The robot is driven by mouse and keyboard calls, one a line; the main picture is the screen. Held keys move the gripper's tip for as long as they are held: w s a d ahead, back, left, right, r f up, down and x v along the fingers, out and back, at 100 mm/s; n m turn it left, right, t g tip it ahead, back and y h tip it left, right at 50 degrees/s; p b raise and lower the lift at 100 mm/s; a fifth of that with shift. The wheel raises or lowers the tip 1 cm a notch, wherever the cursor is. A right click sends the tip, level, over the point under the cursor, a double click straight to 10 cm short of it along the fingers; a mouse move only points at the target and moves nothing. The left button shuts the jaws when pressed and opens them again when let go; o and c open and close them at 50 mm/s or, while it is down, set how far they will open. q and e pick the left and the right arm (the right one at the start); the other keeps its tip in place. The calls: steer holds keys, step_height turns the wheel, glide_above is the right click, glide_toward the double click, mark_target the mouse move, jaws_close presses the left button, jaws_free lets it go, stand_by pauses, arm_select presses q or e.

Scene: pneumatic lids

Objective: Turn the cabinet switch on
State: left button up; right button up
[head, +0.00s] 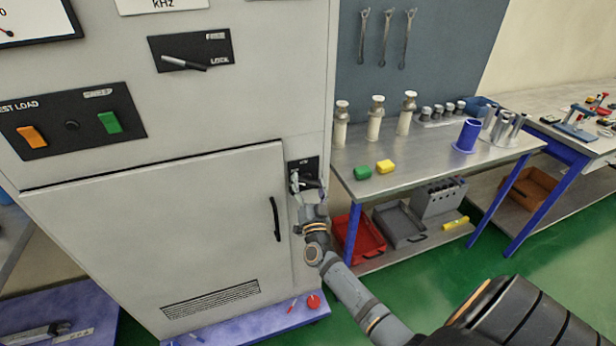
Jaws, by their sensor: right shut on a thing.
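A tall grey cabinet (150,230) fills the left half of the head view. A small black switch plate (304,165) sits on its front near the right edge, above and right of the door handle. My right gripper (308,186) is at this plate, shut on the cabinet switch. The fingers cover most of the switch, so its exact position is hard to tell. My left gripper is not in view.
The cabinet door has a black handle (275,218). Above are a lever panel (191,50) and a panel with orange and green switches (72,122). A workbench (400,165) with bottles and blocks stands right of the cabinet. A red knob (313,301) lies on the blue base.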

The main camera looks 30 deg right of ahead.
steer(key=m+g+h+p, duration=0.1)
steer(key=m+p, duration=0.1)
steer(key=m, duration=0.2)
steer(key=m+g+h+p, duration=0.1)
steer(key=m+g+p, duration=0.1)
steer(key=m+p, duration=0.1)
steer(key=shift+r+m+p, duration=0.2)
steer(key=shift+m+p, duration=0.1)
steer(key=shift+m, duration=0.2)
steer(key=m+g+p, duration=0.1)
steer(key=m+p, duration=0.2)
steer(key=m, duration=0.1)
steer(key=shift+f+g, duration=0.1)
steer(key=shift+g, duration=0.3)
steer(key=shift+f+m+y+p, duration=0.15)
steer(key=shift+m+y+p, duration=0.15)
steer(key=shift+m+p, duration=0.5)
steer(key=o, duration=1.1)
